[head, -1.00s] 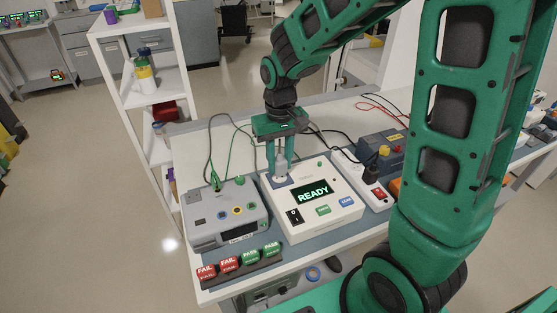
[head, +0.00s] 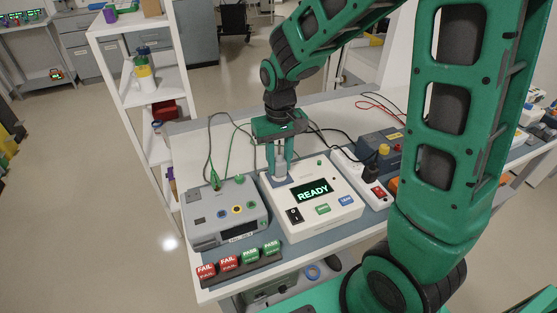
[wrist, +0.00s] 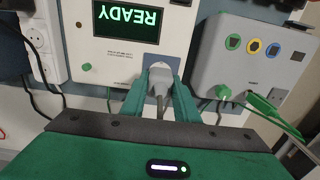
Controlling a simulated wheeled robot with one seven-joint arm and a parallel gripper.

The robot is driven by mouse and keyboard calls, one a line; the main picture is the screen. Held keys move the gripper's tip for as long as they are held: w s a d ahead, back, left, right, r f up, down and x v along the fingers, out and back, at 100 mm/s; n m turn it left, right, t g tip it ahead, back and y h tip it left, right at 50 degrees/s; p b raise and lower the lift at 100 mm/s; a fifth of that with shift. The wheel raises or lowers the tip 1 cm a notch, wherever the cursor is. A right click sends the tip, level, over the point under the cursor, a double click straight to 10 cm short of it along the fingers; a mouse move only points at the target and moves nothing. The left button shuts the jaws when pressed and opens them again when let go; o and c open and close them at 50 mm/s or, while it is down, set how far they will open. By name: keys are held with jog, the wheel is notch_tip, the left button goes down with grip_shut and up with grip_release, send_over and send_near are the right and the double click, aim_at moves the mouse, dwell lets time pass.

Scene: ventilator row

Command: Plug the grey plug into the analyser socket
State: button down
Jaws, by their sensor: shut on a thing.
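The analyser (head: 346,186) is a white box on the bench with a lit READY display, and it also shows in the wrist view (wrist: 112,68). My gripper (head: 280,176) points down over its back left corner. It is shut on the grey plug (wrist: 159,88), whose grey cable runs back between the fingers. The plug is at the pale round socket (wrist: 160,68) on the analyser's top, lined up with it and seemingly touching. The fingers and plug hide most of the socket, so I cannot tell how deep the plug sits.
A grey unit (head: 225,215) with green leads stands close on the left. A white power strip (head: 352,168) with a black plug and red switch lies on the right. FAIL and PASS tags (head: 228,262) sit in front. A shelf (head: 140,100) stands behind left.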

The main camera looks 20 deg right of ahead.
aim_at(279, 155)
jog(key=shift+f, duration=0.75)
dwell(0.5)
jog(key=c, duration=1.3)
grip_release()
notch_tip(279, 155, up, 11)
jog(key=shift+f, duration=0.15)
jog(key=s+d+m, duration=0.3)
jog(key=s+d, duration=0.5)
jog(key=s, duration=0.3)
jog(key=s+d+m, duration=0.3)
jog(key=s+d, duration=0.6)
jog(key=s, duration=0.3)
jog(key=shift+s+d+f, duration=0.15)
jog(key=shift+d+f, duration=0.05)
jog(key=shift+d, duration=0.1)
